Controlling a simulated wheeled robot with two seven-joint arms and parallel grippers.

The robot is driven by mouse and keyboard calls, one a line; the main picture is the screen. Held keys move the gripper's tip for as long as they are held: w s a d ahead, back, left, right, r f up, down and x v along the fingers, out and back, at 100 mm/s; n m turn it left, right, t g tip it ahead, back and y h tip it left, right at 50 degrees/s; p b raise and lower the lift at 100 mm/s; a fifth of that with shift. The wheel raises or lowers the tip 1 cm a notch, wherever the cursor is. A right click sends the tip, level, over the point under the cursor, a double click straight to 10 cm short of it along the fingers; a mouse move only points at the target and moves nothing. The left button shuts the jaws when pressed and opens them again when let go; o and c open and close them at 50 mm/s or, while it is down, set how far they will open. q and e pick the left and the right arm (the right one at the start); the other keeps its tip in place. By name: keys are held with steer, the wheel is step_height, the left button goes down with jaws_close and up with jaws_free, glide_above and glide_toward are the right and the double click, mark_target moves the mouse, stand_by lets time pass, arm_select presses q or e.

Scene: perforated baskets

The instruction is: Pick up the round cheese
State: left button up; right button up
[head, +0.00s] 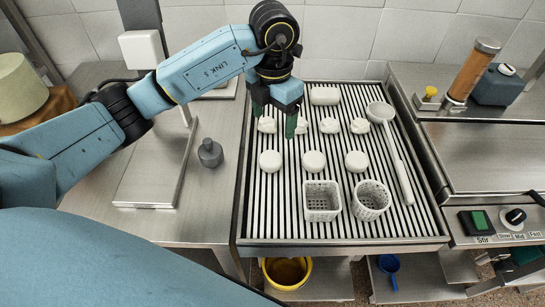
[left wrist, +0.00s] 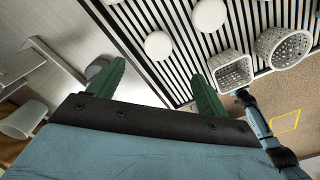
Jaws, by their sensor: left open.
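Three smooth white round cheeses lie in a row on the slatted draining table: left (head: 270,161), middle (head: 314,161) and right (head: 356,160). Two of the round cheeses show beyond my fingers in the left wrist view, one nearer (left wrist: 159,45) and one at the top edge (left wrist: 208,14). My left gripper (head: 275,118) is open and points down over the table's left part, above the row of lumpy white pieces. In the left wrist view its two green fingers (left wrist: 155,92) are wide apart with nothing between them.
A square perforated basket (head: 321,214) and a round one (head: 371,213) stand in front of the cheeses. Lumpy white pieces (head: 329,125), a white block (head: 324,95) and a long-handled ladle (head: 397,165) also lie on the slats. A grey weight (head: 210,153) stands left of the table.

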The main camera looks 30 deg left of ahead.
arm_select(q)
glide_above(270, 157)
steer(key=f, duration=0.7)
steer(key=shift+w+d+f, duration=0.25)
steer(key=shift+f, duration=0.1)
steer(key=f, duration=0.5)
steer(key=shift+s+a+f, duration=0.1)
steer(key=shift+s+a, duration=0.1)
steer(key=shift+s, duration=0.05)
steer(key=c, duration=1.1)
